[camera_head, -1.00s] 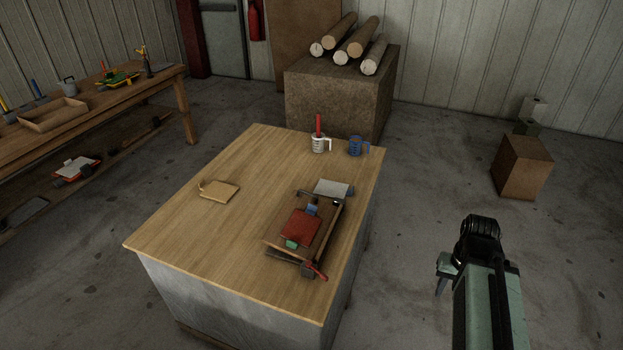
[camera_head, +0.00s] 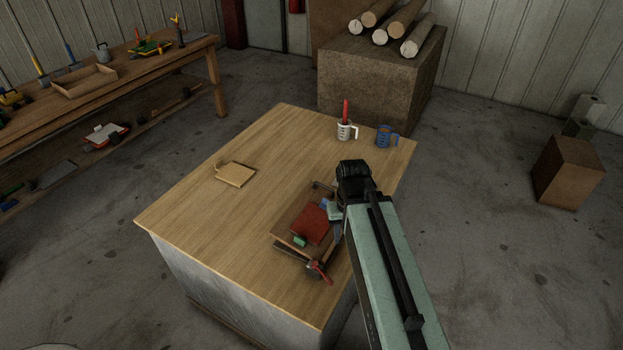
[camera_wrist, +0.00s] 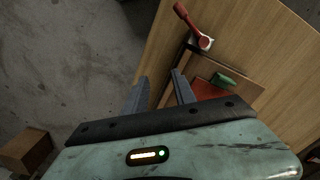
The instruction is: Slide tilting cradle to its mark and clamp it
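The tilting cradle (camera_head: 283,233) appears to be the brown wooden tray-like piece at the table's right side. A dark red block (camera_head: 311,224) and a small green piece (camera_head: 300,241) lie on it. A red-handled clamp (camera_head: 319,268) is at its near end; it also shows in the wrist view (camera_wrist: 195,28). My gripper (camera_wrist: 158,88) is open and empty, its grey fingers apart over the table's edge beside the cradle. In the head view my arm hides the cradle's right and far parts. I cannot make out the mark.
The wooden table (camera_head: 215,235) has free room on its left. A tan wooden piece (camera_head: 236,174) lies there. A white mug (camera_head: 345,131) holding something red and a blue mug (camera_head: 384,136) stand at the far edge. A workbench (camera_head: 110,85) with tools stands at left.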

